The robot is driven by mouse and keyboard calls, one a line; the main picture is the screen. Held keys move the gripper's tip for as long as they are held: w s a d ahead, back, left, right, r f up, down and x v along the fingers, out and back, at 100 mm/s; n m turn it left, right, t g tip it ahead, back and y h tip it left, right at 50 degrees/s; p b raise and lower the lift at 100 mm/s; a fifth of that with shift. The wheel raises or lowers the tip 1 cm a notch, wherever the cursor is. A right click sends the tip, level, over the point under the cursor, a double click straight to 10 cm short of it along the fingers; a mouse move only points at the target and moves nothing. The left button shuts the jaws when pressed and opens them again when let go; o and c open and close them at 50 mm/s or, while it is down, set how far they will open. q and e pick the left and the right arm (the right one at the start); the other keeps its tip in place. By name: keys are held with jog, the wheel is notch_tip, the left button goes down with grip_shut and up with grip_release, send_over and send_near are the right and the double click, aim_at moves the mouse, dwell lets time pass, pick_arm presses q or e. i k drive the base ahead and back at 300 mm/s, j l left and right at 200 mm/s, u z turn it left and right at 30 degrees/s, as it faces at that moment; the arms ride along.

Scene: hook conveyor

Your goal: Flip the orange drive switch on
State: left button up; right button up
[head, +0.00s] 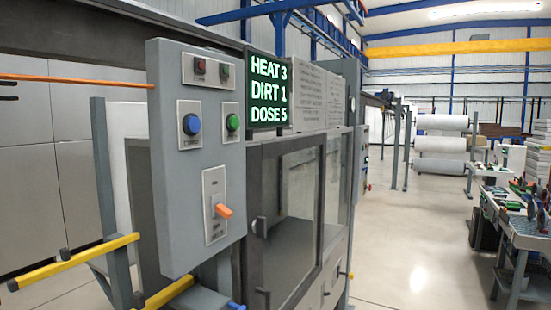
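The orange drive switch (223,211) is a short lever on a pale rectangular plate (214,185), low on the front of a grey control panel (165,150). Its tip points out towards the lower right. I cannot tell from its pose whether it is on or off. Neither of my grippers shows in the head view, and nothing touches the switch.
Above the switch are a blue button (191,124), a green button (232,122) and two small indicators. A display (269,92) reads HEAT 3, DIRT 1, DOSE 5. A glass-doored cabinet (290,220) stands right. Yellow bars (75,261) stick out lower left. Open floor lies right.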

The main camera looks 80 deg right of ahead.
aim_at(222, 209)
jog(key=z, duration=2.2)
jog(key=k+u, duration=0.2)
jog(key=i, duration=0.1)
